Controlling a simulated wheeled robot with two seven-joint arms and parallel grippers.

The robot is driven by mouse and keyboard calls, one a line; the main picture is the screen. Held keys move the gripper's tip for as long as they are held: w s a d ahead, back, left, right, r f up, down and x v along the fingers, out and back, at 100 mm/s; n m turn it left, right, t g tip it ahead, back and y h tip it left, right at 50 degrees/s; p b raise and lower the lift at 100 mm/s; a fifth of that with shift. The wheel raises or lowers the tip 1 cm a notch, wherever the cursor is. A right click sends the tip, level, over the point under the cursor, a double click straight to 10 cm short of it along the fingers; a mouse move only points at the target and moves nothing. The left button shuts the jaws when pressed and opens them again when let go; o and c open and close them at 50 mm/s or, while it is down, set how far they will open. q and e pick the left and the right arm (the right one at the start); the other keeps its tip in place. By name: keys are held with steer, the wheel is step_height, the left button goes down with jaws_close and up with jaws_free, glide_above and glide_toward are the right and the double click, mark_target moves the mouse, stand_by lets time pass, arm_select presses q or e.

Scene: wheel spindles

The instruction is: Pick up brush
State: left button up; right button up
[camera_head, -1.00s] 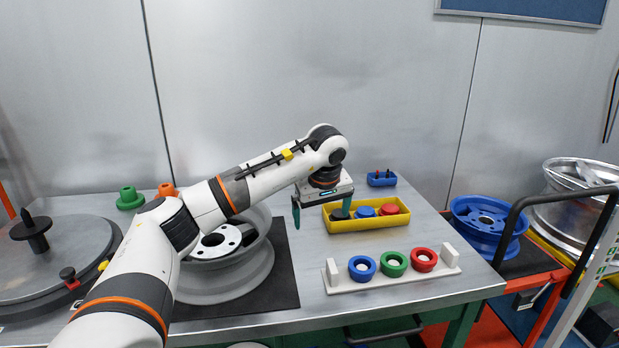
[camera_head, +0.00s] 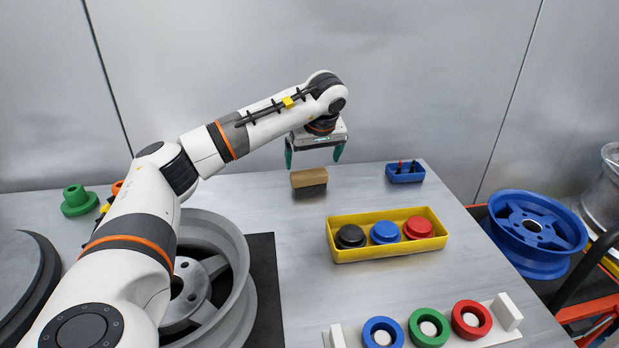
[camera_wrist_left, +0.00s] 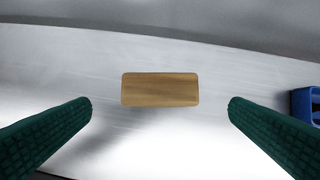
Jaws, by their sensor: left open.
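The brush (camera_head: 309,180) stands on the grey table near its back edge, with a wooden back on top and dark bristles below. In the left wrist view its wooden back (camera_wrist_left: 160,89) lies between the two green fingers and a little ahead of them, touching neither. My left gripper (camera_head: 314,158) is open and empty, pointing down just above the brush. Its fingers (camera_wrist_left: 160,108) show wide apart in the wrist view. My right gripper is not in view.
A yellow bin (camera_head: 388,252) with black, blue and red caps stands in front right of the brush. A small blue holder (camera_head: 405,177) is to its right. A wheel rim (camera_head: 236,262) lies at left on a dark mat. A white rack (camera_head: 507,312) holds coloured rings in front.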

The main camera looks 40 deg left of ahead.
mark_target(309, 173)
arm_select(q)
steer(key=x, duration=0.8)
steer(key=shift+f+b, duration=0.25)
steer(key=shift+b, duration=0.15)
steer(key=shift+a+f, duration=0.15)
steer(key=c, duration=0.8)
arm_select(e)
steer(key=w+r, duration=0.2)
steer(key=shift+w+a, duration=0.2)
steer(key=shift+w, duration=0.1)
arm_select(q)
steer(key=shift+r, duration=0.5)
step_height(309, 173, up, 9)
steer(key=shift+r+p, duration=0.1)
steer(key=shift+p, duration=0.55)
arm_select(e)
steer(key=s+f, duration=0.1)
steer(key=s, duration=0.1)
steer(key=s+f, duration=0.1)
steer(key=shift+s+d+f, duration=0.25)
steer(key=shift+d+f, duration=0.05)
